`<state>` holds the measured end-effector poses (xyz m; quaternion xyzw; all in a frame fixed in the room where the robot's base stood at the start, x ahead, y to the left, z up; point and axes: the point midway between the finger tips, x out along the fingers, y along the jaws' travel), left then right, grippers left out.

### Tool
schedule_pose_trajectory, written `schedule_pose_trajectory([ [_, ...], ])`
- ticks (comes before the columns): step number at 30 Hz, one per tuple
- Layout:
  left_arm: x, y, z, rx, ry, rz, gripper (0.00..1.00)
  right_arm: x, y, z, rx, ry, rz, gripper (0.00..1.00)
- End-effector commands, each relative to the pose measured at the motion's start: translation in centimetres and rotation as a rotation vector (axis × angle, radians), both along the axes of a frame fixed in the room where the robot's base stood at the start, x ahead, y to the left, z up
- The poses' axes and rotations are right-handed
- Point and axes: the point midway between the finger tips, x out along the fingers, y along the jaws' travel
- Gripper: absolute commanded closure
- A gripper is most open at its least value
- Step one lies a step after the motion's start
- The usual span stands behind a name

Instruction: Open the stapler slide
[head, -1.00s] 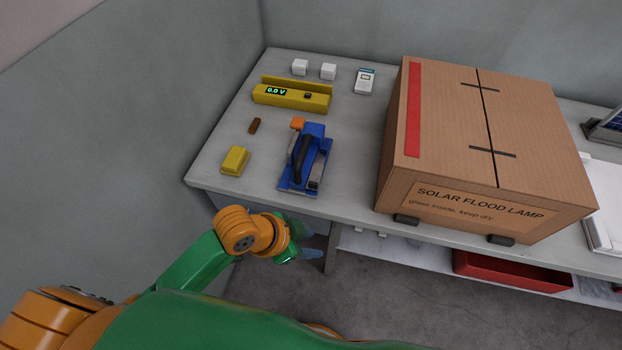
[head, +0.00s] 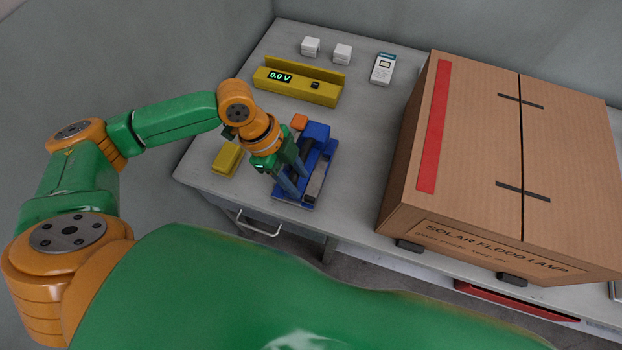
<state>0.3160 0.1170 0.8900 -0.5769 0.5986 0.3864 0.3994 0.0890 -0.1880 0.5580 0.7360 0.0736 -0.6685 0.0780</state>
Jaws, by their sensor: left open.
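The stapler (head: 317,140) is blue, with a grey metal part toward its front end, and lies on the left part of the table. My left gripper (head: 294,188) is open and points down over the near left part of the stapler. The gripper and wrist hide the stapler's dark handle and left side. I cannot tell whether the fingers touch it. My right gripper is not in view.
A yellow tester (head: 298,86) reading 0.0 V lies behind the stapler. A yellow block (head: 227,158) sits left of my wrist. A large cardboard box (head: 480,150) stands to the right. White cubes (head: 311,46) and a white device (head: 383,69) are at the back.

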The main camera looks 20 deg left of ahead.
Motion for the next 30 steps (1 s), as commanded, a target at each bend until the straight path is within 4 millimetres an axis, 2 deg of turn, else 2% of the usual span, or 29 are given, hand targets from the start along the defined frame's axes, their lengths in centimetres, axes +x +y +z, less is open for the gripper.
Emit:
schedule_pose_trajectory([
  [6, -0.2, -1.8, -4.0, -0.002, 0.004, -0.001, 0.55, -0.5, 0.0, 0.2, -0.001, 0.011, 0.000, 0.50],
  [9, -0.2, -2.2, -5.2, -0.001, 0.002, 0.000, 0.55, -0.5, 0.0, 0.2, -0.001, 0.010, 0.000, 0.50],
  [17, -0.2, -2.4, -5.8, 0.000, 0.000, 0.000, 0.55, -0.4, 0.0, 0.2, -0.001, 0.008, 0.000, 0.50],
  [18, -0.1, -2.4, -5.8, 0.000, 0.000, 0.000, 0.58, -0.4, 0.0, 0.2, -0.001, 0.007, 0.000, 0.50],
  [23, -0.1, -2.4, -5.7, 0.000, 0.000, 0.000, 1.00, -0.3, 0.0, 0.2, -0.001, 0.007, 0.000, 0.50],
  [30, -0.1, -2.4, -5.7, 0.000, 0.000, 0.000, 1.00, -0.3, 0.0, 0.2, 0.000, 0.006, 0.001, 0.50],
])
